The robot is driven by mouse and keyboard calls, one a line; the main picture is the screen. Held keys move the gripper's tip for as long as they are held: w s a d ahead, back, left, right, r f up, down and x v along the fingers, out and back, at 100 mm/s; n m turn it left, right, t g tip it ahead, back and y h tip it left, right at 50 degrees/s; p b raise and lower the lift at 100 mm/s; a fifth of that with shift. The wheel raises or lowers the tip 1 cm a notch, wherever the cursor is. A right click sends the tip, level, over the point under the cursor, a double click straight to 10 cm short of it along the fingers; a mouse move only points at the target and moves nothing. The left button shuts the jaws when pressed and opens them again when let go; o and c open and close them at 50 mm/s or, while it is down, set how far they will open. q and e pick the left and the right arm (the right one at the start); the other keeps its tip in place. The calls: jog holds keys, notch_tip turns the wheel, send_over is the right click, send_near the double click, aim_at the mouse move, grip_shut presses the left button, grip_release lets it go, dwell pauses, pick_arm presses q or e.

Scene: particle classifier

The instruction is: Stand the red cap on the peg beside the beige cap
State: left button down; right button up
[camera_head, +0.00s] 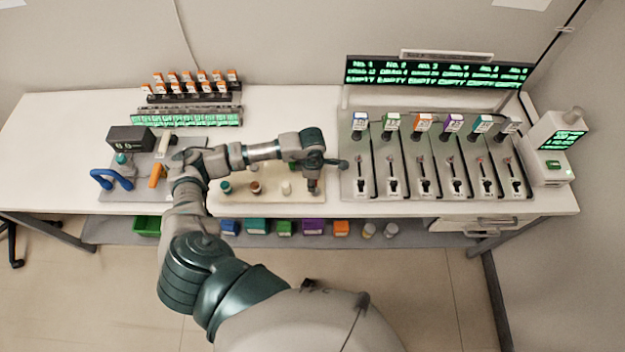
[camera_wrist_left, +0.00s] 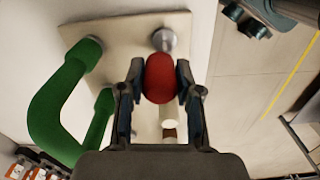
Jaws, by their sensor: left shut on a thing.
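My left gripper (camera_wrist_left: 161,85) is shut on the red cap (camera_wrist_left: 161,77), which sits between its two fingers in the left wrist view. In the head view my left gripper (camera_head: 313,188) hangs over the right part of the beige board (camera_head: 270,203); the red cap cannot be made out there. The beige cap (camera_head: 286,187) stands on the board just left of the gripper. It also shows in the left wrist view (camera_wrist_left: 171,112), partly behind the red cap. A bare metal peg (camera_wrist_left: 165,40) shows just past the red cap. My right gripper is not in view.
A brown cap (camera_head: 255,187) and a teal cap (camera_head: 225,187) stand further left on the board. A green handle (camera_wrist_left: 50,105) rises from the board in the left wrist view. A station with several levers (camera_head: 425,187) stands to the right.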

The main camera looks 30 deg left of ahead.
pick_arm(q)
jog(key=shift+d, duration=0.1)
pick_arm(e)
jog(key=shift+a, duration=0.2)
pick_arm(q)
jog(key=shift+d, duration=0.7)
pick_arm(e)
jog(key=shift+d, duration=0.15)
pick_arm(q)
jog(key=shift+a+n+b, duration=0.15)
jog(key=shift+n+b, duration=0.15)
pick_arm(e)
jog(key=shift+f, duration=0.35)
pick_arm(q)
jog(key=shift+f+b, duration=1.35)
jog(key=shift+f, duration=0.1)
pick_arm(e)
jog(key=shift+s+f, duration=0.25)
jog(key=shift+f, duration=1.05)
pick_arm(q)
jog(key=c, duration=0.7)
grip_release()
